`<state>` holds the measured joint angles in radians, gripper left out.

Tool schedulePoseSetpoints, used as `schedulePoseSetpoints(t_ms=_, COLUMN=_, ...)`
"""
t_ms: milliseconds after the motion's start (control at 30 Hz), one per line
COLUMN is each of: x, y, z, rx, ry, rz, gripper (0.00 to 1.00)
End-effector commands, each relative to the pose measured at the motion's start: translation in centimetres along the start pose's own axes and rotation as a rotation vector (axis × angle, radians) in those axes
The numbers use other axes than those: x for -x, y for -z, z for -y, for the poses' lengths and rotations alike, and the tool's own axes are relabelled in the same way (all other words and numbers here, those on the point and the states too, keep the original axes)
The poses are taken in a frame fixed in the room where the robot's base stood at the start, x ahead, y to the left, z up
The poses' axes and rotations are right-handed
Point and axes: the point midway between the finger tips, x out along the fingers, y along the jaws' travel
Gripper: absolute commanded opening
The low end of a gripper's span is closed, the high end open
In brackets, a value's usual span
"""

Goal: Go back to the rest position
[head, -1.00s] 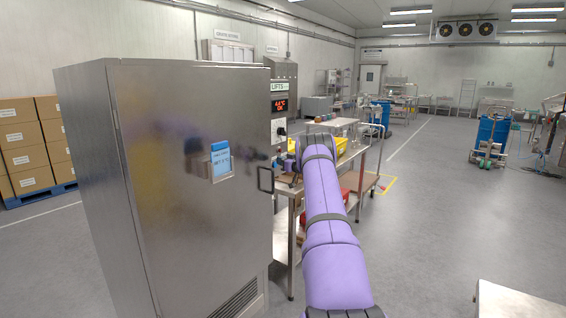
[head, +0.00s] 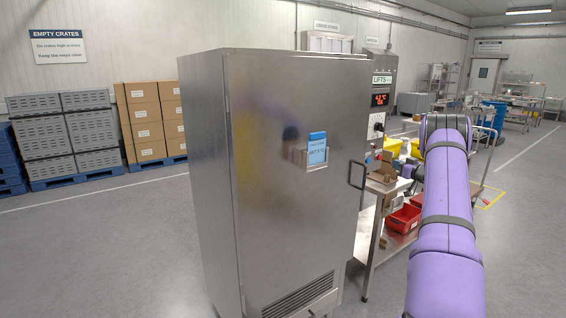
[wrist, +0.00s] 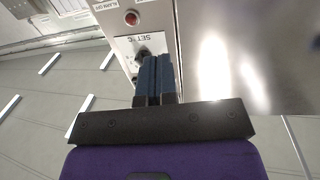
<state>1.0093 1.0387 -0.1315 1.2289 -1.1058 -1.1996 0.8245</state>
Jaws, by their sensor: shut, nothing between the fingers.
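My gripper (wrist: 157,78) is in the wrist view with its two dark blue fingers pressed together and nothing between them. Behind the fingertips is a control panel (wrist: 125,44) with a dark knob, partly hidden by the fingers, and a red button (wrist: 131,18); I cannot tell whether the fingers touch it. In the head view my purple arm reaches up on the right side, and the gripper end is mostly hidden behind the arm. The panel's column (head: 381,85), with a red display and a dial, stands just left of the arm's end.
A tall steel cabinet (head: 270,190) with a bar handle (head: 356,175) stands close in front. A steel table with red bins (head: 403,219) and yellow bins (head: 391,147) is behind the arm. Stacked cartons (head: 145,124) and grey crates (head: 92,134) stand at the left. Floor at the left is open.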

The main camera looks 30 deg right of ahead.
Motion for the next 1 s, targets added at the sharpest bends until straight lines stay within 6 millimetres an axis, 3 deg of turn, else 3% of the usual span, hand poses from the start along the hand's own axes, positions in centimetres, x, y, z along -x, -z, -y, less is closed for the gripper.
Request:
schedulePoseSetpoints(t_ms=167, x=-0.3, y=0.5, z=0.3, rx=0.004, ry=-0.005, rz=0.001, gripper=0.00)
schedulePoseSetpoints(t_ms=267, x=-1.4, y=2.5, z=1.3, rx=0.019, ry=-0.028, rz=0.002, gripper=0.00)
schedulePoseSetpoints(t_ms=367, x=-3.1, y=5.9, z=3.2, rx=0.041, ry=-0.072, rz=0.011, gripper=0.00)
schedulePoseSetpoints(t_ms=667, x=-6.5, y=16.8, z=12.0, rx=0.084, ry=-0.230, rz=0.068, gripper=0.00)
schedulePoseSetpoints(t_ms=867, x=-6.2, y=22.5, z=19.1, rx=0.088, ry=-0.309, rz=0.132, gripper=0.00)
schedulePoseSetpoints(t_ms=1000, x=-5.0, y=25.6, z=24.5, rx=0.078, ry=-0.347, rz=0.187, gripper=0.00)
